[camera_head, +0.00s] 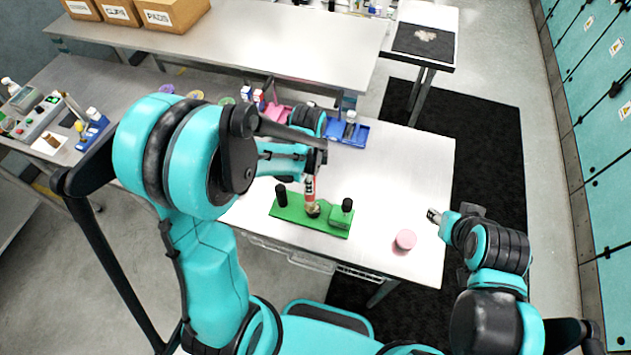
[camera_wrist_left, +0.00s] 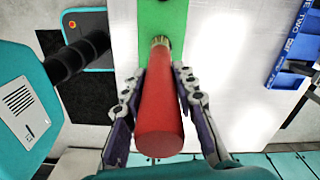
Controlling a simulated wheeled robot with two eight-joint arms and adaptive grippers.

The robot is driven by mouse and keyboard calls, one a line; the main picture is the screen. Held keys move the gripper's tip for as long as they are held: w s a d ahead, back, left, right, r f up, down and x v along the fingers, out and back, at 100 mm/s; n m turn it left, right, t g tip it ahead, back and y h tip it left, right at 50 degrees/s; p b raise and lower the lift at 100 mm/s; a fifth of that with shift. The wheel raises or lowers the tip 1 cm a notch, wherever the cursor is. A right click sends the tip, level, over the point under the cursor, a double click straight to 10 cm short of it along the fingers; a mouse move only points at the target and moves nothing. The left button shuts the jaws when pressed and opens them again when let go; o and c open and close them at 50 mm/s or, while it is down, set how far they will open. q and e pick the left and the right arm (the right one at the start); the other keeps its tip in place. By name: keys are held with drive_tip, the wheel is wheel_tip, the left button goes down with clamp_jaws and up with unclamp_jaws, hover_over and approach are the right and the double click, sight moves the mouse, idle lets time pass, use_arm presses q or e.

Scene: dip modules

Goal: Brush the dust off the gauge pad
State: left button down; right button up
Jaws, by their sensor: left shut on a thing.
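My left gripper (camera_head: 310,168) is shut on a red-handled brush (camera_head: 309,186) and holds it steeply, tip down, over a green fixture (camera_head: 330,226). In the left wrist view the red handle (camera_wrist_left: 160,118) lies between the two fingers of my left gripper (camera_wrist_left: 158,84). The bristles point at the green fixture (camera_wrist_left: 165,14). I cannot tell whether they touch it. The gauge pad is not clearly made out; the brush tip may cover it. No dust can be made out.
The fixture has a black post (camera_head: 281,194) at its left and a black knob (camera_head: 347,204) at its right. A pink cylinder (camera_head: 405,239) stands near the table's front right. A blue tray (camera_head: 347,132) and a pink holder (camera_head: 276,112) are behind.

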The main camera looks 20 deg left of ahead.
use_arm(q)
drive_tip(key=b, duration=0.2)
drive_tip(key=shift+w+a+f+b, duration=0.1)
drive_tip(key=shift+w+a+b, duration=0.1)
drive_tip(key=shift+b, duration=0.2)
idle(2.6)
